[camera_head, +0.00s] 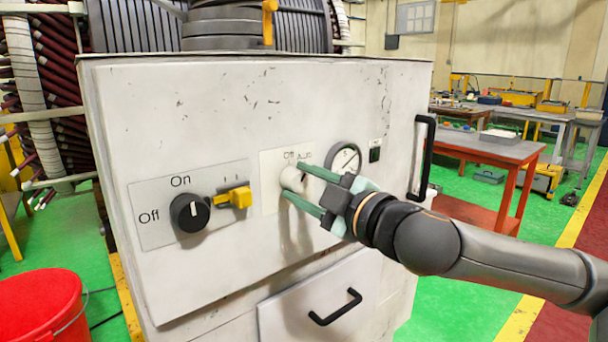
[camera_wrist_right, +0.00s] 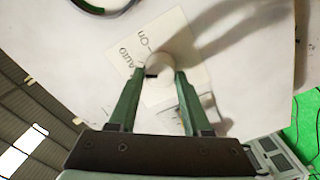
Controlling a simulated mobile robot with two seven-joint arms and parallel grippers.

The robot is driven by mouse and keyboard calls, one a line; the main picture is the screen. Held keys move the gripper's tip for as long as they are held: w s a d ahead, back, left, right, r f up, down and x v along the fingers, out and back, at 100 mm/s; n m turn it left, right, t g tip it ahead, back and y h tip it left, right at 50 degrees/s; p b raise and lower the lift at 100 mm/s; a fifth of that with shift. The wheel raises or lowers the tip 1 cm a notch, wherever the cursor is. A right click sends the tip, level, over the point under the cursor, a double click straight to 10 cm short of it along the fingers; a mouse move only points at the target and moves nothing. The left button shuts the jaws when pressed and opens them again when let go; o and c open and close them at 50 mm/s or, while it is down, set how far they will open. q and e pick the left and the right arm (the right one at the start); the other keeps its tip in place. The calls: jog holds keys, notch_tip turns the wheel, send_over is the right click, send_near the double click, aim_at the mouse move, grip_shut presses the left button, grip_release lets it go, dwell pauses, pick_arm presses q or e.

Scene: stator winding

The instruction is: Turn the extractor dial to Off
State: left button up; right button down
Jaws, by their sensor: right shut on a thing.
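A small round white dial (camera_head: 291,180) sits on a pale label plate on the front of a white cabinet (camera_head: 200,110). "Off" and "Auto" show above it in the head view. My right gripper (camera_head: 294,181) has its green fingers shut on the sides of this dial. In the right wrist view the dial (camera_wrist_right: 160,60) lies between the fingertips (camera_wrist_right: 159,73), with a short dark mark on its near edge. "Auto" and "On" show beside it there. I cannot tell which setting the dial points to. My left gripper is not in view.
A black knob (camera_head: 189,212) marked Off and On sits left, its white line near vertical, beside a yellow lever (camera_head: 236,196). A round gauge (camera_head: 344,159) and black handle (camera_head: 422,158) are right. A red bucket (camera_head: 42,308) stands at lower left.

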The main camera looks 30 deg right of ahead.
jog(key=n+p, duration=0.1)
jog(key=n, duration=0.2)
jog(key=shift+n, duration=0.3)
jog(key=shift+n+p, duration=0.7)
jog(key=shift+n, duration=0.3)
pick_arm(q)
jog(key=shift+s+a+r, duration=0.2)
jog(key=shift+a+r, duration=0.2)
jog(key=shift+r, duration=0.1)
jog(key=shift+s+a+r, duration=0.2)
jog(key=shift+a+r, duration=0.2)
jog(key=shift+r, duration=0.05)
pick_arm(e)
jog(key=shift+n, duration=0.6)
jog(key=shift+f, duration=0.1)
jog(key=shift+c, duration=1.7)
grip_release()
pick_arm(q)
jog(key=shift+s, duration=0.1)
